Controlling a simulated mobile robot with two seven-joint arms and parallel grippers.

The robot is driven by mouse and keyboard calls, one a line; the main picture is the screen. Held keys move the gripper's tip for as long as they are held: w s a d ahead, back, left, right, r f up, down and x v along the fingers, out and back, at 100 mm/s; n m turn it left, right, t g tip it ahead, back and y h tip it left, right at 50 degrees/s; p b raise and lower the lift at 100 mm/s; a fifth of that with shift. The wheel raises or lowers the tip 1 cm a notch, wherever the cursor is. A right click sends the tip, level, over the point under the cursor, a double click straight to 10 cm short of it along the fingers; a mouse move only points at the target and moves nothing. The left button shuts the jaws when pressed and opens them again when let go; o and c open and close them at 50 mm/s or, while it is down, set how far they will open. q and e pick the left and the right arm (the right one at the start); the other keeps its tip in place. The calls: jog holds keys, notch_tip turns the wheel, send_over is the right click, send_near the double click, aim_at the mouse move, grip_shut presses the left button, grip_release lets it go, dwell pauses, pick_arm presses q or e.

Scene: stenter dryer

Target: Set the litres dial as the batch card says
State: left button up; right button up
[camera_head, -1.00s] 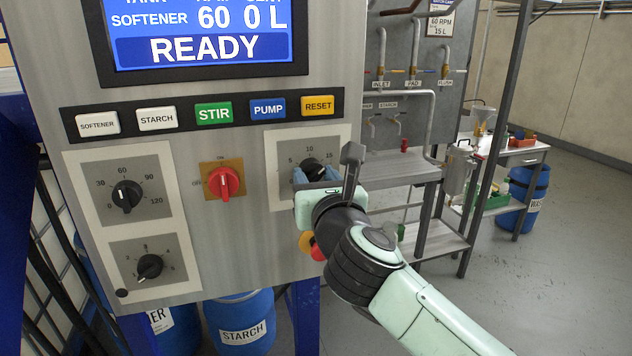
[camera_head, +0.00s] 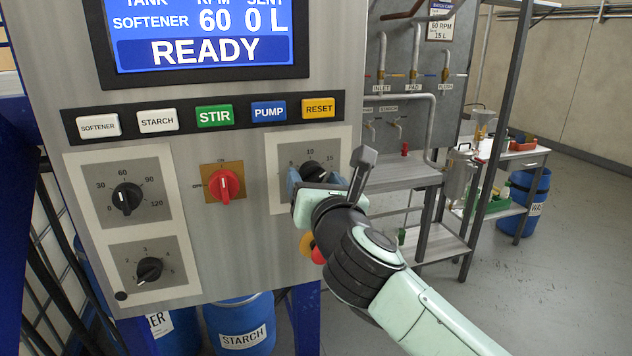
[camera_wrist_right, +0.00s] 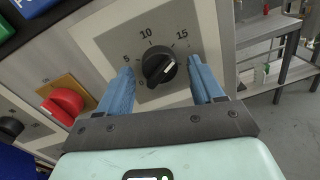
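The litres dial (camera_head: 314,172) is a black knob on a grey scale plate at the right of the panel. The batch card (camera_head: 440,22) hangs at the back and reads 60 RPM, 15 L. The display (camera_head: 205,35) reads SOFTENER, 60, 0 L, READY. My left gripper is not in view.
A red switch (camera_head: 224,185) sits left of the litres dial, with an rpm dial (camera_head: 126,198) and a smaller dial (camera_head: 149,270) farther left. A row of buttons (camera_head: 214,115) runs above. A red and yellow stop knob (camera_head: 317,254) sits just below my right gripper.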

jog(key=shift+s+d, duration=0.15)
jog(key=shift+s, duration=0.3)
jog(key=b+v, duration=0.2)
jog(key=v, duration=1)
jog(key=shift+s+b, duration=0.25)
jog(key=shift+b, duration=0.05)
